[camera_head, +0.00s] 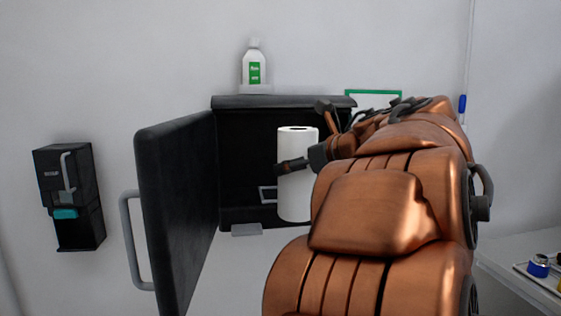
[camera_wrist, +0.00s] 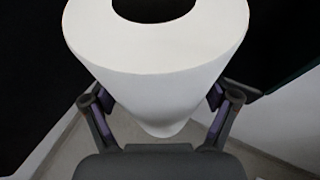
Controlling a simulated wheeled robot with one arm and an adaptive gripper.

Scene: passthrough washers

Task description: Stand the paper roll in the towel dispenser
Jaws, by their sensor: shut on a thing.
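The white paper roll (camera_head: 297,205) stands upright in front of the open black towel dispenser (camera_head: 246,150) in the head view. It overlaps the dark interior; I cannot tell how deep inside it is. My gripper (camera_head: 298,167) is shut on the roll around its upper middle. In the wrist view the roll (camera_wrist: 160,85) fills the upper middle, its hollow core showing at the top. There the two fingers of my gripper (camera_wrist: 160,100) press on its sides. The dispenser's black door (camera_head: 175,215) is swung open to the left. My arm hides the dispenser's right side.
A white bottle with a green label (camera_head: 254,68) stands above the dispenser. A black soap dispenser (camera_head: 70,195) hangs on the wall at left. The door's grey handle (camera_head: 130,240) juts out left. A tray with small items (camera_head: 540,275) lies at far right.

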